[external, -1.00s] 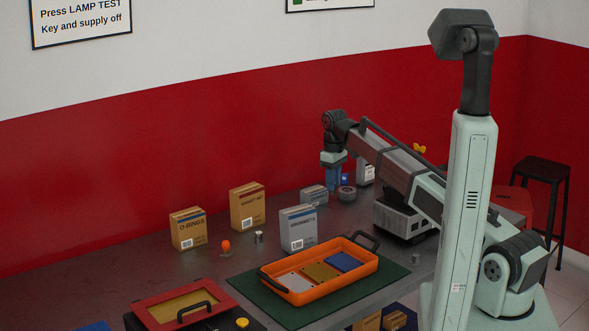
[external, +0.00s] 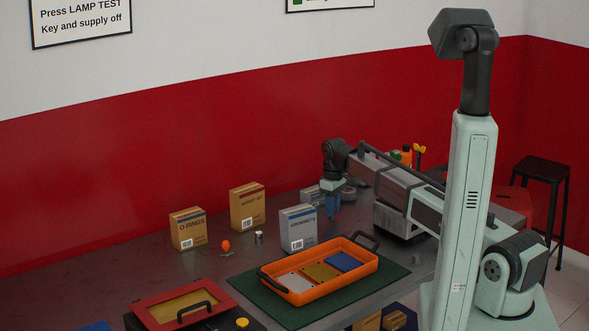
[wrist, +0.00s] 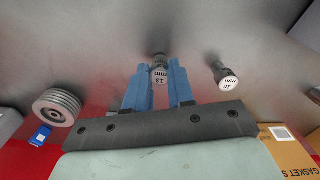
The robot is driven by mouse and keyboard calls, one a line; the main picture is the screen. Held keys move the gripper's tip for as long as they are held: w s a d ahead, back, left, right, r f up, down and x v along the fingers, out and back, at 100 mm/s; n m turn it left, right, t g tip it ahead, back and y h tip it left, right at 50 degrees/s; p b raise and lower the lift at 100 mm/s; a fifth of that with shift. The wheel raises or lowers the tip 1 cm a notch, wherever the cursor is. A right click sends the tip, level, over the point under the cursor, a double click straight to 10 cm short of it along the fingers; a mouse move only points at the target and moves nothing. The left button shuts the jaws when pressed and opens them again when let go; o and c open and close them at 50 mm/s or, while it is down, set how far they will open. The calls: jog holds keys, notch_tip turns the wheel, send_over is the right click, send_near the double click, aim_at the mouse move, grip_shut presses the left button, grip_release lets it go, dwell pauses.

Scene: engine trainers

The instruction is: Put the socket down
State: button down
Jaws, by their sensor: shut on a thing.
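My gripper (external: 332,208) points down over the bench, just right of the grommets box in the external view. A second socket (wrist: 227,80), marked 10 mm, stands apart to the right in the wrist view. In the external view the held socket is too small or hidden to make out.
The grommets box (external: 298,229) stands close to my gripper. A grey ridged roll (wrist: 57,107) is on its other side. The orange tray (external: 319,288) lies on a green mat (external: 250,290) in front. O-rings box (external: 187,229) and gasket box (external: 247,207) stand further left.

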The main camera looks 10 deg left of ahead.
jog(key=c, duration=1)
grip_release()
jog(key=shift+f, duration=0.1)
notch_tip(320, 180, up, 12)
jog(key=shift+r, duration=0.15)
